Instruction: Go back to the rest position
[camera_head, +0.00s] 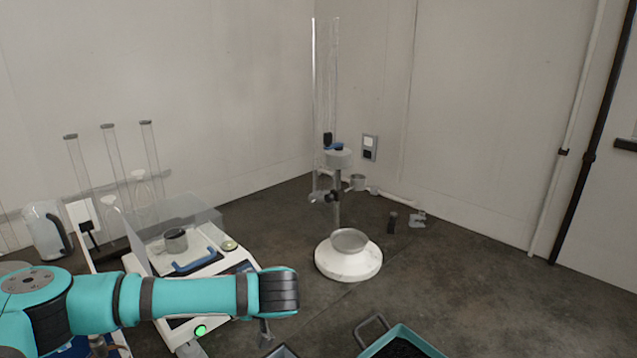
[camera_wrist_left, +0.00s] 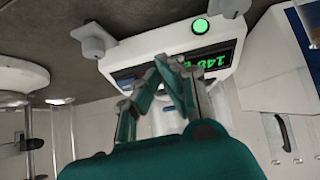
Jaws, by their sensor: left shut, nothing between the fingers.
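My left arm comes in from the left in the head view, across the front of the white machine. My left gripper (camera_head: 265,335) hangs down at the arm's end, small and partly hidden by the wrist. In the left wrist view, the fingers of my left gripper (camera_wrist_left: 172,72) meet at the tips and hold nothing. They are in front of the machine's display (camera_wrist_left: 205,65) with green digits. My right gripper is in neither view.
The white machine (camera_head: 205,268) carries a metal cup (camera_head: 176,240) and a blue handle (camera_head: 196,262). A stand with a round white base (camera_head: 348,262) is right of it. A teal tray (camera_head: 425,343) lies at the bottom edge. Glass cylinders (camera_head: 112,155) and a kettle (camera_head: 45,230) are left.

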